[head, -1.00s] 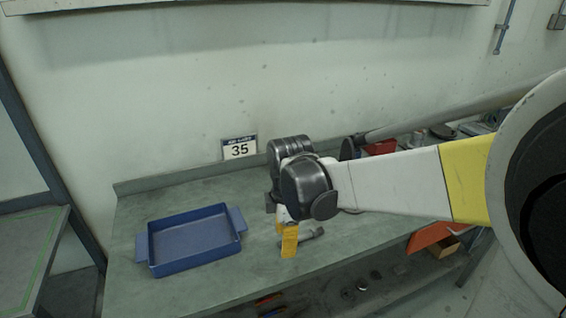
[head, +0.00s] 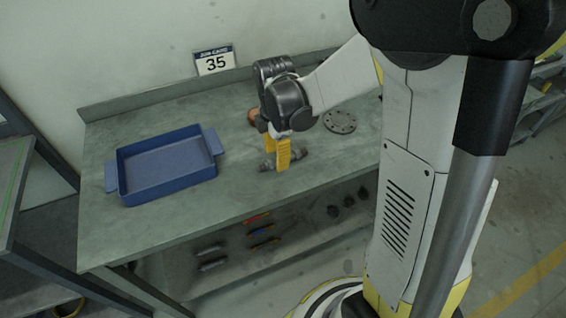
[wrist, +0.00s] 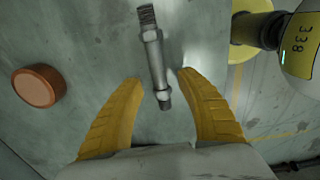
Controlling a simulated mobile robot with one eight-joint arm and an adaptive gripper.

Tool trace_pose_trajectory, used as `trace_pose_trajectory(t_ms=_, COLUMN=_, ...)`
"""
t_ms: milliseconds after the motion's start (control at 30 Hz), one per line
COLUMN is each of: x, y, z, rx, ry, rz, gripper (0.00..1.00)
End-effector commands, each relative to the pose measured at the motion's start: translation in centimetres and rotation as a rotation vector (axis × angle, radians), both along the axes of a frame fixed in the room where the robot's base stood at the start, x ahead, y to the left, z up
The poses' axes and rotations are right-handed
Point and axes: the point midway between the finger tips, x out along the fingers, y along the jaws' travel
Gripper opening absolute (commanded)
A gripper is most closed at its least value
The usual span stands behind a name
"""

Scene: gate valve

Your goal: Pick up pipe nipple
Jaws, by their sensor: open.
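The pipe nipple (wrist: 154,58) is a slim grey metal piece with a threaded end, lying on the workbench in the wrist view. Its near end lies between my two yellow fingers, with a gap on each side. My gripper (wrist: 159,78) is open and empty. In the head view my gripper (head: 283,166) points down at the bench, and its fingers partly hide the pipe nipple (head: 267,163), which shows on both sides of them. I cannot tell the exact height of the fingertips above the bench.
A blue tray (head: 122,186) with two handles stands on the bench (head: 190,214) to the left. A copper-coloured round piece (wrist: 38,85) lies left of my gripper in the wrist view. A grey flange (head: 340,121) lies to the right. Several tools lie on the shelf below.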

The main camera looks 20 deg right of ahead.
Motion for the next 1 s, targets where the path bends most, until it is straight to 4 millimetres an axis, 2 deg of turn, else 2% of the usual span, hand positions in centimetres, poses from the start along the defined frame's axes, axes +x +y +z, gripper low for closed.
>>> trace_pose_trajectory(t_ms=33, x=0.02, y=0.01, z=-1.33, rx=0.000, ry=0.000, rz=0.000, gripper=0.44)
trace_pose_trajectory(t_ms=100, x=-0.01, y=0.01, z=-2.09, rx=0.000, ry=0.000, rz=0.000, gripper=0.44)
trace_pose_trajectory(t_ms=333, x=-0.02, y=0.00, z=-2.11, rx=0.000, ry=0.000, rz=0.000, gripper=0.44)
trace_pose_trajectory(t_ms=367, x=-0.02, y=0.00, z=-2.10, rx=0.000, ry=0.000, rz=0.000, gripper=0.40)
trace_pose_trajectory(t_ms=400, x=-0.02, y=0.00, z=-2.10, rx=0.000, ry=0.000, rz=0.000, gripper=0.28)
trace_pose_trajectory(t_ms=500, x=-0.03, y=0.00, z=-2.09, rx=0.000, ry=0.000, rz=0.000, gripper=0.00)
trace_pose_trajectory(t_ms=867, x=-0.05, y=0.00, z=-2.08, rx=0.000, ry=0.000, rz=0.000, gripper=0.00)
trace_pose_trajectory(t_ms=1000, x=-0.06, y=0.00, z=-1.50, rx=0.000, ry=0.000, rz=0.000, gripper=0.00)
